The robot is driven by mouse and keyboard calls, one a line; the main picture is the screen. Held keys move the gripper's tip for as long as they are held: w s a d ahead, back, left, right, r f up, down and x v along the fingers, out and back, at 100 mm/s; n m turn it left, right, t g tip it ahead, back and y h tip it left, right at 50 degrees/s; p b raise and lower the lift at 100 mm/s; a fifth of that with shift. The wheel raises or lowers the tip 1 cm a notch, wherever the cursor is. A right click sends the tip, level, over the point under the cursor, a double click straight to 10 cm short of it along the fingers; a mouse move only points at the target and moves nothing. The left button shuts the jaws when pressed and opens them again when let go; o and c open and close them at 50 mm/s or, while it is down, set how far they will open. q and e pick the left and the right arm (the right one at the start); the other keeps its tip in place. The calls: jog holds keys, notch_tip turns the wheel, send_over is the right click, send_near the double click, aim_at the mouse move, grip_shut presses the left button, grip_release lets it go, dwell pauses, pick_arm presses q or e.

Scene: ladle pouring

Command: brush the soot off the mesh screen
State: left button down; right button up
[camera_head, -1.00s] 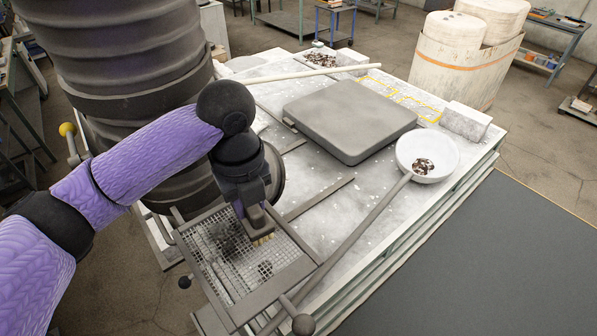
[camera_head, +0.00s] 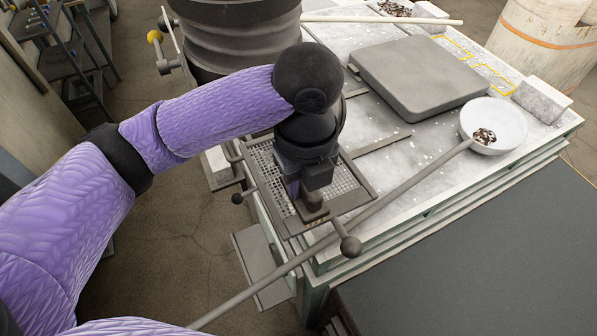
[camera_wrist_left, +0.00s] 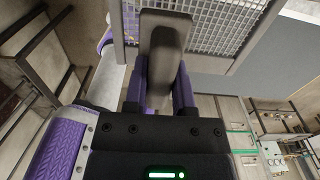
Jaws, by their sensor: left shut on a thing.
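The mesh screen (camera_head: 348,178) sits in a grey metal frame at the near left corner of the worktable. My left gripper (camera_head: 308,203) is over the near part of the screen, pointing down. It is shut on the grey-brown brush (camera_wrist_left: 165,50), whose body shows between the fingers in the left wrist view. The mesh (camera_wrist_left: 215,35) shows there at the top, past the brush. The bristles and whether they touch the mesh are hidden. My arm and gripper cover much of the screen, and I cannot make out soot on the visible mesh. My right gripper is not in view.
A long-handled ladle (camera_head: 493,125) with dark bits in its white bowl lies across the table; its handle passes close to the screen's near edge. A grey slab (camera_head: 420,72) lies further back. A dark ribbed vessel (camera_head: 240,45) stands behind my arm.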

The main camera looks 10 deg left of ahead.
pick_arm(q)
jog(key=shift+w+r, duration=0.2)
jog(key=shift+r, duration=2.85)
jog(key=shift+r, duration=1.5)
